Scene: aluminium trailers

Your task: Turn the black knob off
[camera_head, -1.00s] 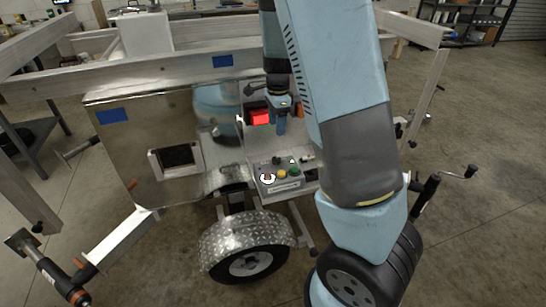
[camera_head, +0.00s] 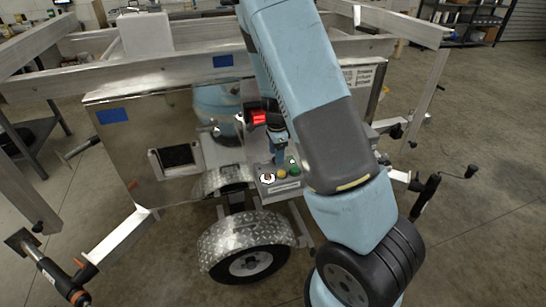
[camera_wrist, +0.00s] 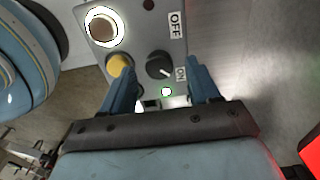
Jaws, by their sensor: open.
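The black knob (camera_wrist: 159,65) shows in the wrist view on a grey control panel (camera_wrist: 137,25), its white pointer mark directed toward the "ON" label (camera_wrist: 181,74). The "OFF" label (camera_wrist: 175,25) is farther up the panel. My gripper (camera_wrist: 162,68) is open, with one blue finger on each side of the knob in the picture; I cannot tell whether they touch it. In the head view my gripper (camera_head: 280,157) hangs over the back edge of the panel (camera_head: 282,187) and hides the knob there.
A red lit box (camera_head: 259,118) is behind my gripper. The trailer's metal side (camera_head: 160,120) and fender (camera_head: 240,238) flank the panel.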

